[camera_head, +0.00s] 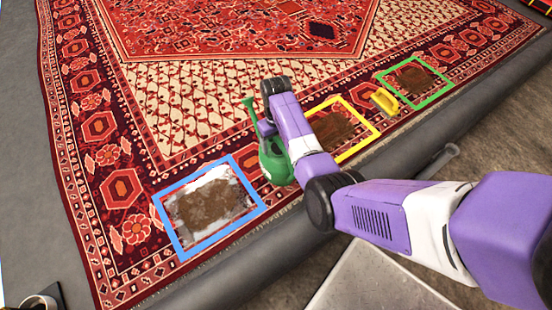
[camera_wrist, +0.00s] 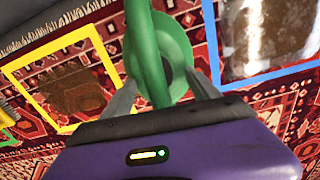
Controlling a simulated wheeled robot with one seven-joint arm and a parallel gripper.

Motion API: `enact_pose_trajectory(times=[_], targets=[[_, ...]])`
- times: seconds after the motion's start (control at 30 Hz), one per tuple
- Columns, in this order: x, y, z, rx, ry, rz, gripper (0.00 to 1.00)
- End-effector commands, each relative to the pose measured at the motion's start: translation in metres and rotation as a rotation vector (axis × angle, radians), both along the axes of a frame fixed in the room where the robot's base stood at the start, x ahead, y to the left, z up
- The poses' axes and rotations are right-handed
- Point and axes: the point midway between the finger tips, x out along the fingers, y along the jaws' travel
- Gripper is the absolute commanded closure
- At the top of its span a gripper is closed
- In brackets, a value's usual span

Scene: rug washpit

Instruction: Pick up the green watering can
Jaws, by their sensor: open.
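The green watering can (camera_head: 275,162) stands on the patterned rug, between the blue and yellow frames. My arm partly hides it in the head view. In the wrist view the can (camera_wrist: 178,45) is right ahead, with its green tube-like part running down between my fingers. My gripper (camera_wrist: 160,80) is open, one finger on each side of that part. I cannot tell whether either finger touches it.
A blue frame (camera_head: 181,235) surrounds a white and brown soiled patch. A yellow frame (camera_head: 366,118) and a green frame (camera_head: 433,70) surround brown patches. A yellow object (camera_head: 384,101) lies between these two. A dark rounded edge (camera_head: 225,285) borders the rug.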

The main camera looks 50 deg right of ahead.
Motion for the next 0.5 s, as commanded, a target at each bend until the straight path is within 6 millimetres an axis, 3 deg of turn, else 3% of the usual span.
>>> enact_pose_trajectory(times=[0.23, 0.5], targets=[[0.0004, -0.0001, -0.0007, 0.000, -0.001, 0.000, 0.32], [0.0004, -0.0001, -0.0006, 0.000, -0.001, 0.000, 0.85]])
